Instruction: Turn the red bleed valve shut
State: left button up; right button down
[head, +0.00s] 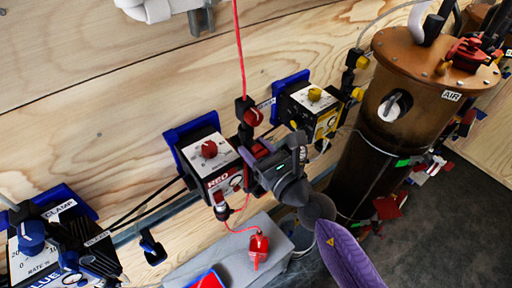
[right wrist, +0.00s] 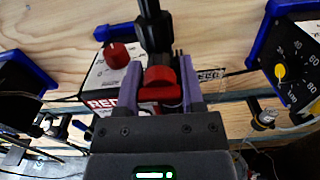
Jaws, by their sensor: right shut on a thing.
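The red bleed valve (right wrist: 160,78) sits between the two purple fingers of my right gripper (right wrist: 157,92) in the right wrist view. The fingers are shut on its red handle, and a black fitting rises above it. In the head view my right gripper (head: 260,153) reaches in beside the box labelled RED (head: 215,165) and largely hides the handle. The handle's exact angle is hard to tell. The box's own round red knob (head: 208,148) is to the left and untouched; it also shows in the right wrist view (right wrist: 117,55). My left gripper is not in view.
A yellow-knobbed box (head: 312,103) is mounted to the right, and a blue-knobbed box (head: 32,237) at the lower left. A brown AIR tank (head: 410,75) stands at the right. Thin hoses run nearby.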

jog(key=shift+m, duration=0.5)
jog(key=shift+c, duration=1)
grip_release()
